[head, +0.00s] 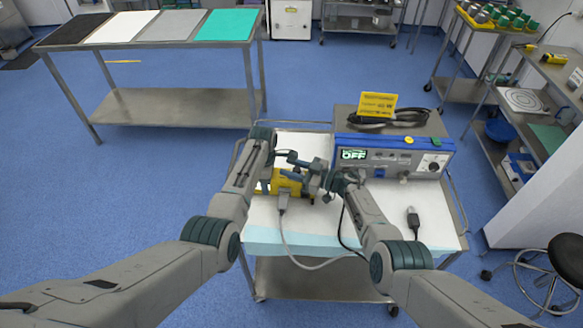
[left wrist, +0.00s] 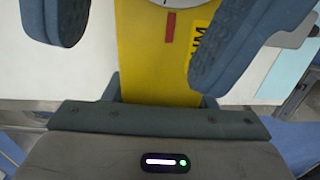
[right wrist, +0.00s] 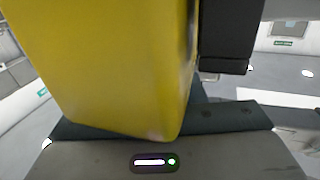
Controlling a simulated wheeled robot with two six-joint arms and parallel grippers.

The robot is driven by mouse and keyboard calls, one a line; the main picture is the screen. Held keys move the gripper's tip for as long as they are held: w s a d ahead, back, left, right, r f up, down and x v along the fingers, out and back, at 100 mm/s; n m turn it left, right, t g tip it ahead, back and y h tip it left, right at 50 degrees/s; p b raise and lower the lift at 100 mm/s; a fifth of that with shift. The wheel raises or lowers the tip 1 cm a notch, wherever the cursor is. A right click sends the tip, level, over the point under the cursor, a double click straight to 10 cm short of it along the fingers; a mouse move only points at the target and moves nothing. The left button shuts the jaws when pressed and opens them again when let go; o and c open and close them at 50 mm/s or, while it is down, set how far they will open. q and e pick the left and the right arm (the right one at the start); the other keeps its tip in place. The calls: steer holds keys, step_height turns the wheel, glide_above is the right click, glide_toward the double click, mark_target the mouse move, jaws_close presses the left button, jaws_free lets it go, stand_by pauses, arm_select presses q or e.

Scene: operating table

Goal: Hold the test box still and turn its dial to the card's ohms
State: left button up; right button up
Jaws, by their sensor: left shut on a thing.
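The yellow test box (head: 264,187) lies on the white-draped cart, partly hidden by my grippers. In the left wrist view its yellow face (left wrist: 150,60) runs between my fingers, with a pale round edge, a red line and black lettering; the dial setting cannot be read. My left gripper (head: 290,178) is shut on the box; it also shows in the left wrist view (left wrist: 145,40). My right gripper (head: 317,172) is close beside the box's right end. The box (right wrist: 100,60) fills much of the right wrist view and hides the jaw opening. A yellow card (head: 378,104) stands behind; its text is too small to read.
A blue-and-grey unit (head: 395,158) with a display reading OFF sits at the cart's back right. A coiled black cable (head: 385,118) lies on top. A grey cable (head: 285,228) leads from the box, and a dark plug (head: 413,219) lies at the right. The front drape is mostly clear.

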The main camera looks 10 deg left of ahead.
steer(key=shift+o, duration=0.6)
steer(key=v, duration=1.2)
steer(key=shift+s, duration=0.1)
steer(key=m+t+h, duration=0.4)
steer(key=m+t, duration=0.1)
steer(key=t, duration=0.2)
glide_toward(299, 172)
steer(key=x, duration=0.9)
steer(key=shift+d+f, duration=0.1)
steer(key=shift+f, duration=0.05)
